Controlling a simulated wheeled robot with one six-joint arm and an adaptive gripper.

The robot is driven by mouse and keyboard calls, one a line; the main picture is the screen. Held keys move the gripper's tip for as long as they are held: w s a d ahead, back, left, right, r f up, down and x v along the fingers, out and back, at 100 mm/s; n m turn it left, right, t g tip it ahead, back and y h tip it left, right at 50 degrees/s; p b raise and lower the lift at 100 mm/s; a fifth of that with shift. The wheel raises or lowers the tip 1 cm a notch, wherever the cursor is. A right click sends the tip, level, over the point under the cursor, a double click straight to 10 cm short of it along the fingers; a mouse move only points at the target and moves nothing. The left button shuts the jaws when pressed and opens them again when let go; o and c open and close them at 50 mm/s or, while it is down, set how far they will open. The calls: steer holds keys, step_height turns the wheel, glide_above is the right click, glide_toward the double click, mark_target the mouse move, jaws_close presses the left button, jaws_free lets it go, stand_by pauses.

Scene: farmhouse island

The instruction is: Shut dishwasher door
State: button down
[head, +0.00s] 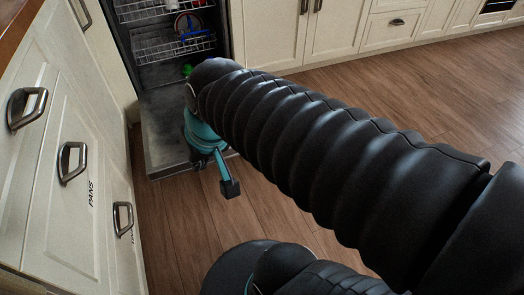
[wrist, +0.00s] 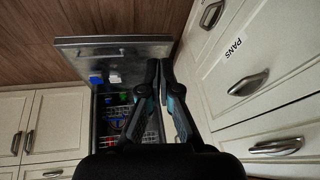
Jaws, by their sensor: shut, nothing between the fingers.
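The dishwasher door (head: 165,130) is folded down, open, low over the floor in the head view. In the wrist view it is a grey panel (wrist: 115,55) across the upper middle. The dishwasher (head: 170,45) stands open behind it, with its wire racks showing. My gripper (wrist: 159,68) is shut and empty, with its fingertips over the right part of the door in the wrist view. In the head view my arm hides part of the door's right side. I cannot tell whether the fingers touch the door.
White cabinets with a drawer marked PANS (head: 78,165) stand at the left. More white cabinets (head: 275,35) line the back, right of the dishwasher. Racks (head: 172,45) hold some dishes. The wooden floor (head: 440,110) is clear at the right.

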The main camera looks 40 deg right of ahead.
steer(key=w+f+m+y+b, duration=0.3)
steer(key=w+f+m+y, duration=0.4)
steer(key=w+f+m, duration=0.5)
steer(key=w+d+f+m+t+b, duration=0.2)
steer(key=w+d+f+m+t, duration=0.2)
steer(key=w+d+f+m, duration=0.6)
steer(key=w+d+f+m+t+h+b, duration=0.1)
steer(key=w+d+f+m+t+h, duration=0.2)
steer(key=d+f, duration=0.55)
steer(key=d+f+m+t+h+b, duration=0.2)
steer(key=d+f+m, duration=0.35)
steer(key=d, duration=0.55)
steer(key=s+d+f+m+g+h, duration=0.1)
steer(key=s+d+f+m+h, duration=0.25)
steer(key=d+f, duration=0.35)
steer(key=s+d+f+m+h, duration=0.3)
steer(key=s+d+f+m, duration=0.15)
steer(key=f, duration=0.45)
steer(key=b+x, duration=0.2)
steer(key=x, duration=0.8)
steer(key=shift+w+d+r+n+p, duration=0.1)
steer(key=shift+d+r+n+p, duration=0.1)
steer(key=shift+r, duration=0.75)
steer(key=shift+d+r+n+p, duration=0.1)
steer(key=shift+d+r+n, duration=0.05)
steer(key=shift+r, duration=0.85)
